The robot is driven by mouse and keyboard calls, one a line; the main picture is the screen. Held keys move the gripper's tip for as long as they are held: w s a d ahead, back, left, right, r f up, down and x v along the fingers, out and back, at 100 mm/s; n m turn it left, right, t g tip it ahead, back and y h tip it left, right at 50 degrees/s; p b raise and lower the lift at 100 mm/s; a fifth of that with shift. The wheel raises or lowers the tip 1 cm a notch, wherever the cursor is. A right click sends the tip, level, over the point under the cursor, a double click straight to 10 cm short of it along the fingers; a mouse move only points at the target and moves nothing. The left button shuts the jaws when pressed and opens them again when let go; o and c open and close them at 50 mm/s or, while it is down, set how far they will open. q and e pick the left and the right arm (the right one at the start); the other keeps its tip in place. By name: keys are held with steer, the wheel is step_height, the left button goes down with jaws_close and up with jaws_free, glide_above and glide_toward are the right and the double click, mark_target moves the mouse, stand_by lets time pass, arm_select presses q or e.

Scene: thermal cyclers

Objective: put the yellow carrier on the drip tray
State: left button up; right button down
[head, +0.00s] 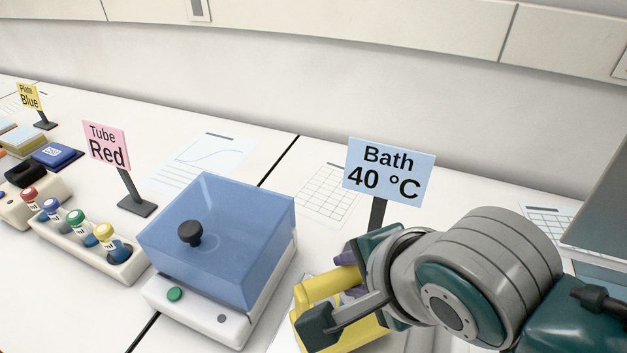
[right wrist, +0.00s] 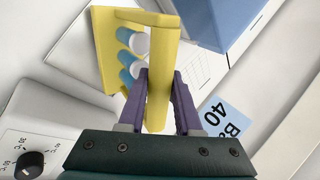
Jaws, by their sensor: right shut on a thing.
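The yellow carrier (head: 318,288) is at the lower middle of the head view, right of the blue-lidded bath. My right gripper (head: 352,283) is shut on its handle. In the right wrist view the purple fingers (right wrist: 160,88) close on both sides of the yellow handle bar of the carrier (right wrist: 107,55). Tubes with white and blue parts sit in the carrier. A flat pale piece (right wrist: 75,62) shows beside and below the carrier; I cannot tell whether it is the drip tray or a sheet. The carrier's underside is hidden. My left gripper is not in view.
The bath with its blue lid (head: 218,235) stands close left of the carrier. The "Bath 40 °C" sign (head: 388,172) stands behind my right gripper. A white device with a dial (right wrist: 28,160) shows in the right wrist view. A tube rack (head: 90,250) stands further left.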

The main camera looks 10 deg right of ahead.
steer(key=shift+f+b, duration=0.3)
steer(key=shift+f, duration=1.2)
steer(key=shift+f, duration=0.2)
steer(key=c, duration=0.6)
jaws_free()
steer(key=shift+r, duration=0.1)
